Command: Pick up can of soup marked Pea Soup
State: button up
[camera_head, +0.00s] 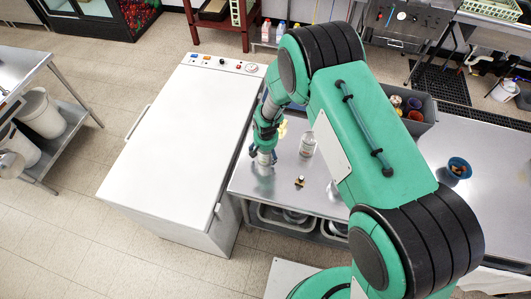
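My gripper (264,159) hangs at the end of my green arm over the left part of the steel table (247,180). It is small and seen from above, so I cannot tell whether its fingers are open or hold anything. A whitish cylindrical container (308,145) stands upright on the table, to the right of the gripper and apart from it. Its label is too small to read, so I cannot tell if it is the Pea Soup can. A yellow item (282,129) shows partly behind my wrist. A small dark and brassy object (300,182) lies in front of the container.
A white chest-like appliance (180,140) stands left of the table. A grey bin (428,109) with several coloured items sits at the table's back, partly behind my arm. A blue bowl (459,168) with something orange inside is on the right. My arm hides the table's middle.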

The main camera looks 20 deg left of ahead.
jog(key=shift+c, duration=0.5)
jog(key=c, duration=1.5)
